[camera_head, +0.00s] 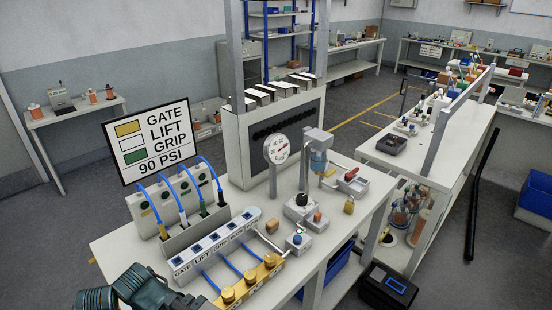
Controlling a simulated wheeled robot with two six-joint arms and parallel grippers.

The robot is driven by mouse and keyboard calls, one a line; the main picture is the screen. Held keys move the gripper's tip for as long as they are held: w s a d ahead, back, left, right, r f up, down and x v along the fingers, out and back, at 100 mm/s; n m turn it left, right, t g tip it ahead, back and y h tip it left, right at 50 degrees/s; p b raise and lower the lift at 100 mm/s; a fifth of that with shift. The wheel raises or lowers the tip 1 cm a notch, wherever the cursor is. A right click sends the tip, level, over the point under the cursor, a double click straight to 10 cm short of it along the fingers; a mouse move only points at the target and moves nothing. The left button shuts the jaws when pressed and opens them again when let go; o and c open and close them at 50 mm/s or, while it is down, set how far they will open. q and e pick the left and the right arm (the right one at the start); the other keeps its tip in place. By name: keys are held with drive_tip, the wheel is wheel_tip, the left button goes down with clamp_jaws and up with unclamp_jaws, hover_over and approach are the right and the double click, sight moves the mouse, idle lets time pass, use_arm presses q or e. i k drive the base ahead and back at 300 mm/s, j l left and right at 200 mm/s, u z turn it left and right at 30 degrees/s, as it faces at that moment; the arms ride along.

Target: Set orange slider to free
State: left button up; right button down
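Two small orange blocks show near the middle of the workbench in the head view. One orange block (317,217) sits on a grey box, close to a black knob (302,199). The other, browner orange block (272,226) is beside the labelled connector strip. I cannot tell which, if either, is the orange slider. No "free" marking is readable.
A sign (149,140) reads GATE, LIFT, GRIP, 90 PSI. Blue hoses, a connector strip (216,240), brass fittings (250,278) and a round gauge (277,149) crowd the bench. A dark ribbed object (137,285) fills the lower left. A red-handled part (352,174) is farther right.

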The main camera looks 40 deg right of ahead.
sight(317, 216)
drive_tip(key=l+z, duration=0.3)
drive_tip(key=z, duration=0.15)
drive_tip(key=l+z, duration=0.4)
drive_tip(key=i+l+z, duration=0.1)
drive_tip(key=z, duration=0.35)
drive_tip(key=i+l, duration=0.05)
drive_tip(key=l, duration=0.05)
